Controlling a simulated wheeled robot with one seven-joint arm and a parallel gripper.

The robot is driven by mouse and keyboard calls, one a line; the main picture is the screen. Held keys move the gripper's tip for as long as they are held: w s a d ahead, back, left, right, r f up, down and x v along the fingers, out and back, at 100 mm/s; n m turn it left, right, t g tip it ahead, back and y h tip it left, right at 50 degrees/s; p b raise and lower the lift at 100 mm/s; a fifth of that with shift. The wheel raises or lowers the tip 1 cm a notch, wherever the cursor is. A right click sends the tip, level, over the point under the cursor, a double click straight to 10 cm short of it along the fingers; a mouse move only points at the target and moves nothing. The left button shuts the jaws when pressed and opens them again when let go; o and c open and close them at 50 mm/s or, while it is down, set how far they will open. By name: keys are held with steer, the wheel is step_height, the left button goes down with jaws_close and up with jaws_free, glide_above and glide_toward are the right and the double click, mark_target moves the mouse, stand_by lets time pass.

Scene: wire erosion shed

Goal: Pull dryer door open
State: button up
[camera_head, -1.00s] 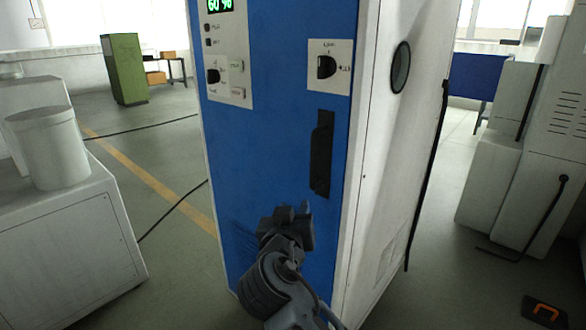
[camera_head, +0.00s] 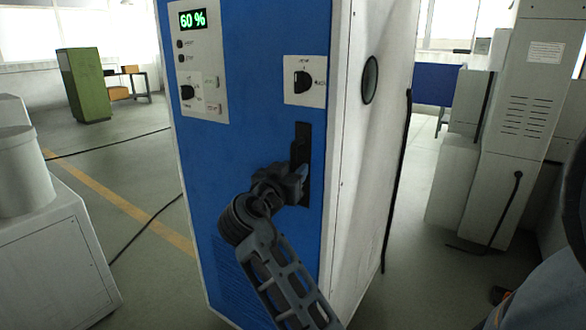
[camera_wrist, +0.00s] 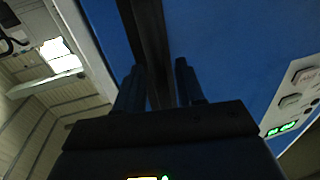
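The dryer is a tall cabinet with a blue front door (camera_head: 250,95) and a white side (camera_head: 365,170). The door looks closed. A black vertical handle (camera_head: 302,140) is on the door's right part, under a black rotary knob (camera_head: 302,83). My gripper (camera_head: 299,178) is at the lower half of the handle and hides part of it. In the wrist view the black handle (camera_wrist: 152,40) runs between the two fingers of my gripper (camera_wrist: 160,85). The fingers stand apart on either side of it, with a gap on the right. Firm contact is not visible.
A white cabinet with a cylinder (camera_head: 45,240) stands at the left front. White machines (camera_head: 510,130) stand at the right. A green cabinet (camera_head: 84,85) is far back left. A dark cable (camera_head: 145,228) lies on the floor, which is open left of the dryer.

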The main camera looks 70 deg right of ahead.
steer(key=shift+d, duration=0.3)
jaws_close()
stand_by(0.5)
